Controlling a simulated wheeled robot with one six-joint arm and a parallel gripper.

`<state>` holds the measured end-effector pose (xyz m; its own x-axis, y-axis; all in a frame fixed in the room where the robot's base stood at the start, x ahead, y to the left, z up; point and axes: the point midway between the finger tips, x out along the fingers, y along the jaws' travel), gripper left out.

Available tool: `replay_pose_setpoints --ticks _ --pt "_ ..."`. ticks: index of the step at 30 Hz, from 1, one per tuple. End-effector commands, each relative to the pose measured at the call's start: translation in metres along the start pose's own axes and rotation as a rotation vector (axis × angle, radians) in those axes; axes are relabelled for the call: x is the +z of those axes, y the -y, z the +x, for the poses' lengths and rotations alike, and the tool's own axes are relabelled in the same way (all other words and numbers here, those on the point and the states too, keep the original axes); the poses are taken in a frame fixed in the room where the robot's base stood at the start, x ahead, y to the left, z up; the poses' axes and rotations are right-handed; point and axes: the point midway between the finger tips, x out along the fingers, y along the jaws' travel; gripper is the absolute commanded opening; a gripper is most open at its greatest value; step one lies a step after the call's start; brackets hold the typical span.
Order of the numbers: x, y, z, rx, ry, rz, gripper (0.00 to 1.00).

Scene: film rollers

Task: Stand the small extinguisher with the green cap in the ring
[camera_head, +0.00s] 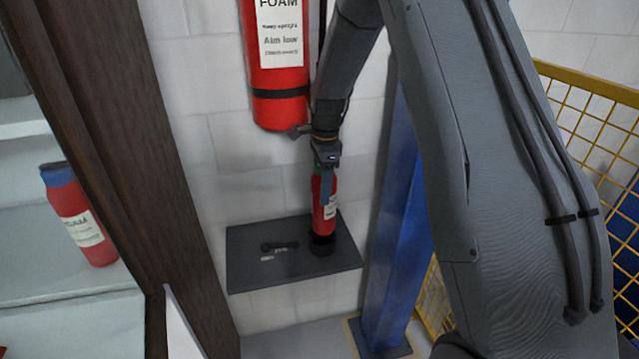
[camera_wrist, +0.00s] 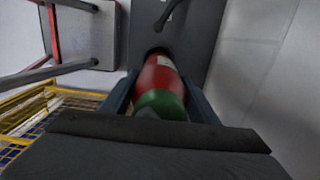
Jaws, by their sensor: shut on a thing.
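The small red extinguisher (camera_head: 325,205) with the green cap is upright over the dark shelf (camera_head: 255,270). Its foot is at the black ring (camera_head: 322,245), which stands on the right part of that shelf. I cannot tell if the foot rests on the ring's floor. My gripper (camera_head: 325,168) is shut on the extinguisher near its top. In the wrist view, the green cap (camera_wrist: 160,104) and red body (camera_wrist: 159,75) lie between my two fingers (camera_wrist: 160,98). The ring is mostly hidden there behind the body.
A large red FOAM extinguisher (camera_head: 280,105) hangs on the wall just above. A blue column (camera_head: 395,235) and yellow mesh fence (camera_head: 585,110) are at right. A dark handle-like object (camera_head: 280,246) lies left of the ring.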

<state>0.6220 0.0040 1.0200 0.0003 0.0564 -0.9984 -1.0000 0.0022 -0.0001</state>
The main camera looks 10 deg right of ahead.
Motion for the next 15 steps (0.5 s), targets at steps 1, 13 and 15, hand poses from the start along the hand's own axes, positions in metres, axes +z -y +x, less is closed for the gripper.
replay_pose_setpoints --ticks 1,13,15 --pt "0.002 0.001 0.002 -0.002 0.0 -0.003 0.0" --pt "0.001 0.001 0.033 -0.001 0.0 -0.005 0.0" --pt "0.0 0.001 0.039 -0.002 0.0 -0.005 0.0"
